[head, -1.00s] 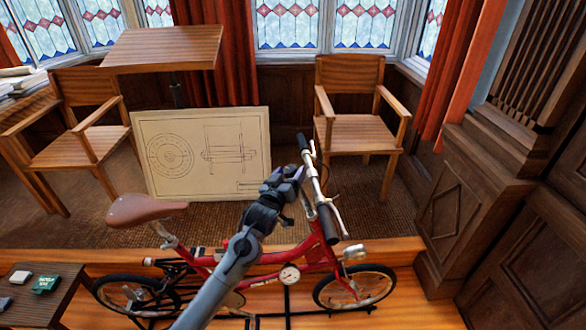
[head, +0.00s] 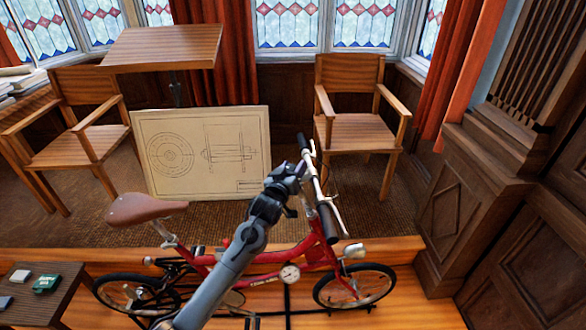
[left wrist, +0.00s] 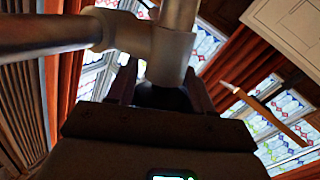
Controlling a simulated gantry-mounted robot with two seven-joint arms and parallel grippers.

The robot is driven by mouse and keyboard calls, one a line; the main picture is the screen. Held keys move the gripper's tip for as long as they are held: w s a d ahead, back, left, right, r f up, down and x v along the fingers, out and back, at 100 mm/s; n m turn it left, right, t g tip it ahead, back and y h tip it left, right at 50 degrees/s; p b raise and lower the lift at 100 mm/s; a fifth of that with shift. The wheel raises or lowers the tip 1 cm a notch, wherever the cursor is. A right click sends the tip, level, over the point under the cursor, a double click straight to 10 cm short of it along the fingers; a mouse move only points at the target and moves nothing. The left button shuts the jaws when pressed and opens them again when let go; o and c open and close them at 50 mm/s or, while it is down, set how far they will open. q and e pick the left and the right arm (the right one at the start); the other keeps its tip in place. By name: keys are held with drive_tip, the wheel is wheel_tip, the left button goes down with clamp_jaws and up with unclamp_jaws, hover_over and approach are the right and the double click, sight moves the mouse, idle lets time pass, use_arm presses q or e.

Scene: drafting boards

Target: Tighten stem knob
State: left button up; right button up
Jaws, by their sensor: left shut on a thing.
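The red bicycle (head: 262,283) stands side-on with its handlebar (head: 318,187) raised toward me. My left gripper (head: 297,172) is at the handlebar stem. In the left wrist view, the fingers of my left gripper (left wrist: 160,97) are shut on a dark rounded part, the stem knob (left wrist: 160,96), just beside the silver stem clamp (left wrist: 172,52). The knob is mostly hidden between the fingers and cannot be made out in the head view. My right gripper is not in view.
A brown saddle (head: 147,208) is at the bicycle's left end. A small dark table (head: 50,301) with boxes stands at lower left. A drawing board (head: 203,151) leans behind the bicycle, and a wooden chair (head: 358,131) stands beyond the handlebar.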

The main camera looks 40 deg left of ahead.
use_arm(q)
drive_tip(key=shift+m+t+h, duration=0.3)
drive_tip(key=shift+m+h, duration=0.2)
drive_tip(key=shift+h, duration=0.1)
drive_tip(key=m+t+h+b, duration=0.1)
drive_tip(key=m+h, duration=0.1)
drive_tip(key=shift+d+h, duration=0.1)
drive_tip(key=shift+h, duration=0.2)
drive_tip(key=m+h+b, duration=0.1)
drive_tip(key=m+h, duration=0.2)
drive_tip(key=h, duration=0.1)
drive_tip(key=shift+d+m, duration=0.15)
drive_tip(key=shift+m, duration=0.15)
drive_tip(key=m+g+h+b, duration=0.1)
drive_tip(key=m+h+b, duration=0.2)
drive_tip(key=m+g+h+b, duration=0.1)
drive_tip(key=m+h+b, duration=0.2)
drive_tip(key=h+b, duration=0.1)
drive_tip(key=d+m+g+h+b, duration=0.1)
drive_tip(key=m+h+b, duration=0.2)
drive_tip(key=h+b, duration=0.1)
drive_tip(key=shift+s+r+g, duration=0.1)
drive_tip(key=shift+s+g, duration=0.15)
drive_tip(key=shift+g, duration=0.15)
drive_tip(key=m+g+h+b, duration=0.2)
drive_tip(key=b, duration=0.1)
drive_tip(key=shift+s+d+r, duration=0.1)
drive_tip(key=shift+d+r, duration=0.05)
drive_tip(key=shift+g+h, duration=0.3)
drive_tip(key=shift+g, duration=0.1)
